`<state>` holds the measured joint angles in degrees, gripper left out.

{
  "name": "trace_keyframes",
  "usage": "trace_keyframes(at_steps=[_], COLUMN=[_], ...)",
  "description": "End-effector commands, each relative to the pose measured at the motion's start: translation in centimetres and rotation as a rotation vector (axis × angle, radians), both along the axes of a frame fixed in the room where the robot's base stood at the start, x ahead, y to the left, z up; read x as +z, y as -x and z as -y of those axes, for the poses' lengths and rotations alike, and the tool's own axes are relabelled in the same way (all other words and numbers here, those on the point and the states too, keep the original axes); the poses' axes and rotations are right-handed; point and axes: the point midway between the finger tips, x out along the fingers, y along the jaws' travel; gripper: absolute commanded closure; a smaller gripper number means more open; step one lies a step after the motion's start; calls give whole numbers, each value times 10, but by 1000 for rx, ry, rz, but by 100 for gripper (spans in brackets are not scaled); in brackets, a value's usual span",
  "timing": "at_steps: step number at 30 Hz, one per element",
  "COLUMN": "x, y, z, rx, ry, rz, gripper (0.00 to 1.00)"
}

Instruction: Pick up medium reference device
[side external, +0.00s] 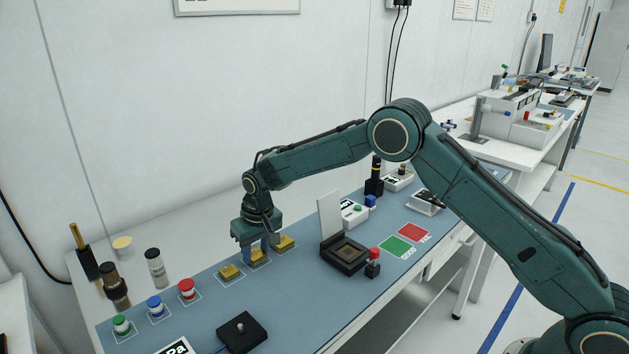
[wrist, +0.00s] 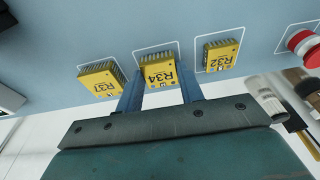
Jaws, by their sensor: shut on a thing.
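Three yellow finned devices sit in a row on the blue mat. In the wrist view the middle one is labelled R34 (wrist: 160,75), with R37 (wrist: 101,79) to its left and R32 (wrist: 219,56) to its right. My gripper (wrist: 159,92) has its two blue fingers on either side of R34 and is shut on it. In the side view my gripper (side external: 256,250) points down over the middle device (side external: 259,259), whose upper part is partly hidden by the fingers. I cannot tell whether R34 is lifted off the mat.
An open black socket (side external: 345,253) with a raised white lid stands to the right. Red (side external: 414,233) and green (side external: 403,247) pads lie beyond it. Red (side external: 187,289), blue (side external: 155,307) and green (side external: 121,325) capped items stand at left. A black block (side external: 241,333) lies near the front edge.

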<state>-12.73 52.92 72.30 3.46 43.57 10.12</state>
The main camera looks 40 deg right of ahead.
Motion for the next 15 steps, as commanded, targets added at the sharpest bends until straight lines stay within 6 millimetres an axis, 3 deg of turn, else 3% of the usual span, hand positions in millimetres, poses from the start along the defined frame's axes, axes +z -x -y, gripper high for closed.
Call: trace_keyframes(at_steps=[15], x=[19], y=[0], z=[0], rx=[0], ry=[0], rz=[1], gripper=[83])
